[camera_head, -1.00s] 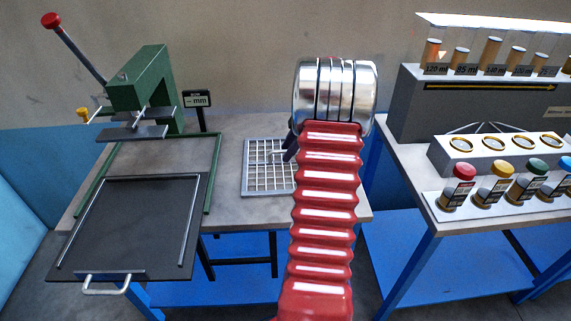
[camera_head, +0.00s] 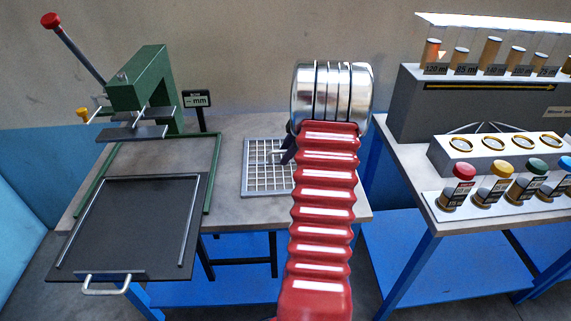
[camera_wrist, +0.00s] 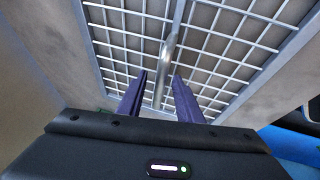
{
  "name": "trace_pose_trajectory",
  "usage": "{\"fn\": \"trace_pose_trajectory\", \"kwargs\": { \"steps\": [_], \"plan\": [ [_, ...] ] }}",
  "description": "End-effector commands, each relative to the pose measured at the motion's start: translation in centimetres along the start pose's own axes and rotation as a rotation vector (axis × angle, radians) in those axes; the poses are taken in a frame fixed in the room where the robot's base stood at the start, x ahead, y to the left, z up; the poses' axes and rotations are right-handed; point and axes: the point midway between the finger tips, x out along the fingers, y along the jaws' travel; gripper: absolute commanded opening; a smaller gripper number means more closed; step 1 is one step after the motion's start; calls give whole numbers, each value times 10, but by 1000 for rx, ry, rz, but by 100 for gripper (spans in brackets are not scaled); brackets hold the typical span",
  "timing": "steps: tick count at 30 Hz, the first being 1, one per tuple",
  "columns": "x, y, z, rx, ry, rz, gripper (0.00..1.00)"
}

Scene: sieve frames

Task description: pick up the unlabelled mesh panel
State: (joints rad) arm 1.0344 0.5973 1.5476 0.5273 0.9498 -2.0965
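The mesh panel (camera_head: 247,168) is a pale metal frame with a square wire grid, flat on the grey bench; my arm hides its right part in the head view. No label shows on it. In the wrist view the panel (camera_wrist: 268,69) fills the upper middle, with a metal bar handle (camera_wrist: 168,48) standing out from it. My gripper (camera_wrist: 160,76) has two dark purple fingers, apart, with the handle showing between them; I cannot tell whether they touch it. In the head view the dark tip of my gripper (camera_head: 288,150) is over the panel, partly hidden.
A green press (camera_head: 140,85) with a red-knobbed lever stands left, with a small "mm" display (camera_head: 196,100) beside it. A black tray (camera_head: 125,225) with a handle juts out at the front left. Capped bottles (camera_head: 458,187) and a grey rack unit occupy the right bench.

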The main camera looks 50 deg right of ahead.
Motion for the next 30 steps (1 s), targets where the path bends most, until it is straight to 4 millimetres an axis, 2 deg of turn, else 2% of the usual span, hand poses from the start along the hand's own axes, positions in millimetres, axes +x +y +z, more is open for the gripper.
{"fn": "trace_pose_trajectory", "kwargs": {
  "steps": [2, 15, 30],
  "plan": [
    [1, 0, 0, 0, 0, 0, 32],
    [1, 0, 0, 0, 0, 0, 1],
    [1, -1, 0, 0, 0, -2, 0]
  ]
}}
